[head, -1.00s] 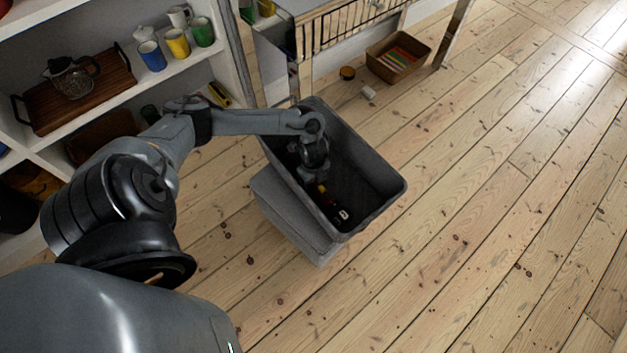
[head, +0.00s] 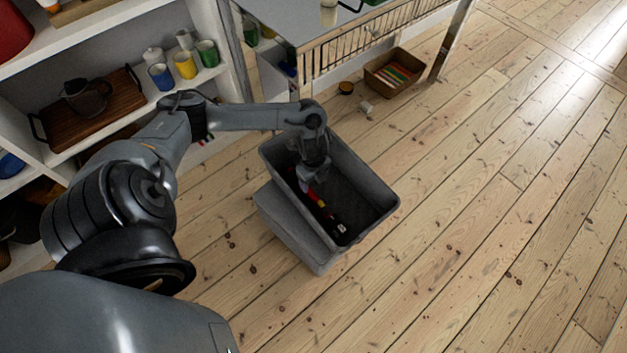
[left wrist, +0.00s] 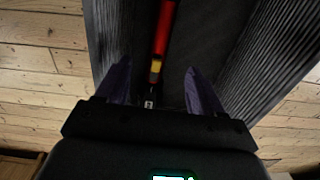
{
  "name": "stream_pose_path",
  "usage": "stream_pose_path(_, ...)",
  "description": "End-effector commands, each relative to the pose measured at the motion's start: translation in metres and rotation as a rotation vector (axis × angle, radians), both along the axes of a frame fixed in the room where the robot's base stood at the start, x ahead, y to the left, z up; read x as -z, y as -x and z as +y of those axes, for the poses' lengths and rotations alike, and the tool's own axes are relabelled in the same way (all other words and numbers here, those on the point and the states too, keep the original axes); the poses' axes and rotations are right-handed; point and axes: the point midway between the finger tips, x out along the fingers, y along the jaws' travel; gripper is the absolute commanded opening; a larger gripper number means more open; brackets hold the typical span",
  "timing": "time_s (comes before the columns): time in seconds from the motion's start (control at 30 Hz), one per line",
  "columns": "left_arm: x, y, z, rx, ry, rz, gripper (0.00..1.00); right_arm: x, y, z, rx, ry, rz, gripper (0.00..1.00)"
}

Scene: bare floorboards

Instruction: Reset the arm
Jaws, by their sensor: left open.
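A grey bin (head: 386,200) stands on the floorboards, and my left arm reaches over it from the left. My left gripper (head: 306,186) points down into the bin near its left side. In the left wrist view the two fingers (left wrist: 160,88) are spread apart with nothing gripped. A long tool with a red and yellow handle (head: 324,207) lies on the bin's dark floor. It also shows in the left wrist view (left wrist: 163,35), lined up with the gap between the fingers. My right gripper is not in view.
A grey block-like box (head: 290,230) is beside and below the bin. A white shelf with mugs (head: 185,66) and a wooden tray (head: 95,110) stands at left. A table (head: 290,20) and a brown box (head: 397,72) are behind. The floor at right is clear.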

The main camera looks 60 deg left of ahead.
Motion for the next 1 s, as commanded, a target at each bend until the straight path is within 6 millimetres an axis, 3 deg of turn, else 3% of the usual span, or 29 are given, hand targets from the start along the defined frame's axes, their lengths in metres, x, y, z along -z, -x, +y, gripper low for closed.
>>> stream_pose_path(0.33, 0.000, 0.000, -0.001, 0.000, 0.001, -0.001, 0.67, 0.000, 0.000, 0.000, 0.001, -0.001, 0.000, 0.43)
stream_pose_path(0.47, -0.001, -0.003, -0.017, 0.012, 0.013, -0.027, 0.67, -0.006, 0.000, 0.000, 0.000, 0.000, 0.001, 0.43)
stream_pose_path(0.57, -0.004, -0.009, -0.049, 0.027, 0.040, -0.084, 0.67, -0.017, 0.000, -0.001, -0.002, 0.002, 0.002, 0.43)
stream_pose_path(0.73, -0.033, -0.021, -0.144, 0.006, 0.124, -0.259, 0.67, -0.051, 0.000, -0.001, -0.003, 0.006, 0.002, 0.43)
stream_pose_path(0.83, -0.077, -0.023, -0.207, -0.099, 0.189, -0.382, 0.67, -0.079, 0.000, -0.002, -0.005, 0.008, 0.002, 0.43)
stream_pose_path(0.9, -0.120, -0.019, -0.239, -0.237, 0.225, -0.450, 0.67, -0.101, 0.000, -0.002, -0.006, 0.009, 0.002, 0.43)
stream_pose_path(1.0, -0.172, -0.007, -0.253, -0.464, 0.244, -0.485, 0.67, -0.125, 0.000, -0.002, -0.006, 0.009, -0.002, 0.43)
